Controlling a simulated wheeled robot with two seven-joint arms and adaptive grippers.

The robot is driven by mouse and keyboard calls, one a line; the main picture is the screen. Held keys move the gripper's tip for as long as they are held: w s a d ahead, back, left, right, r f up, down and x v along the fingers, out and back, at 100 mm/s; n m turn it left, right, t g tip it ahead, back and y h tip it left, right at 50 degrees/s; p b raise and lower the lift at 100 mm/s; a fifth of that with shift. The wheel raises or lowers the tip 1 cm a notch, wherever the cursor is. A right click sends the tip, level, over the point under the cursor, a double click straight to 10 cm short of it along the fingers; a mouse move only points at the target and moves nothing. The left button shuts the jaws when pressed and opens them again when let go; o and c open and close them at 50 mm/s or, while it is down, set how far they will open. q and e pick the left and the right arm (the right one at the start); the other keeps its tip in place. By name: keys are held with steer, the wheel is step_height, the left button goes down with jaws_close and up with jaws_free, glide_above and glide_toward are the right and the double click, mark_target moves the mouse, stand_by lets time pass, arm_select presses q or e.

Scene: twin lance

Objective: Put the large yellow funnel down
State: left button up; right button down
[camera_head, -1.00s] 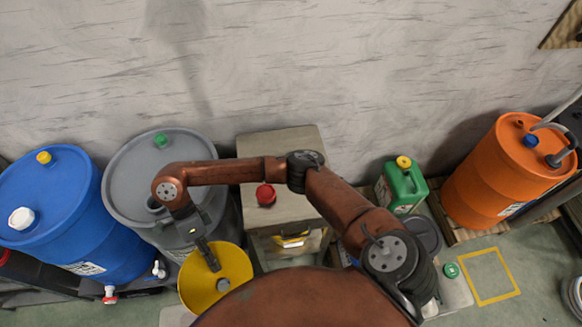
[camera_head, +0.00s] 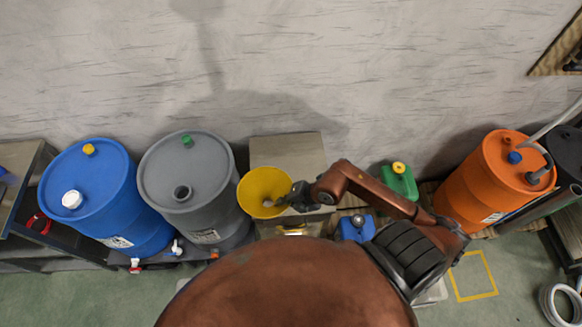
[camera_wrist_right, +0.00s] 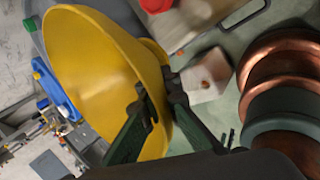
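The large yellow funnel (camera_head: 256,186) is in the air in the head view, right of the grey drum and overlapping the front of the beige cabinet. My right gripper (camera_head: 287,203) is at its right side. In the right wrist view, the funnel (camera_wrist_right: 95,75) is tilted, with its wide mouth turned to the left. The right gripper's fingers (camera_wrist_right: 158,98) straddle the funnel wall, one inside the mouth and one outside, and are shut on it. My left gripper is in neither current view.
A blue drum (camera_head: 92,200) and a grey drum (camera_head: 190,180) stand at left. The beige cabinet (camera_head: 290,152) is behind the funnel. A green canister (camera_head: 399,183), a blue can (camera_head: 355,230) and an orange drum (camera_head: 490,185) stand at right. A yellow square (camera_head: 472,277) marks clear floor.

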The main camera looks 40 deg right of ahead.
steer(key=s+d+r+m+t+h+p, duration=0.1)
steer(key=s+d+r+m+h+p, duration=0.2)
steer(key=d, duration=0.5)
steer(key=m, duration=0.1)
glide_above(312, 181)
steer(key=s+a, duration=0.2)
steer(key=s, duration=0.1)
steer(key=shift+y, duration=0.4)
steer(key=f, duration=1.4)
steer(key=shift+w+a, duration=0.15)
steer(key=shift+a, duration=0.05)
steer(key=c, duration=2.2)
jaws_free()
arm_select(q)
steer(key=s+r, duration=0.1)
steer(key=r, duration=0.2)
steer(key=shift+s, duration=0.4)
arm_select(e)
steer(key=shift+o, duration=0.2)
arm_select(q)
steer(key=shift+a+r, duration=0.1)
steer(key=shift+r, duration=0.1)
arm_select(e)
steer(key=v, duration=1.2)
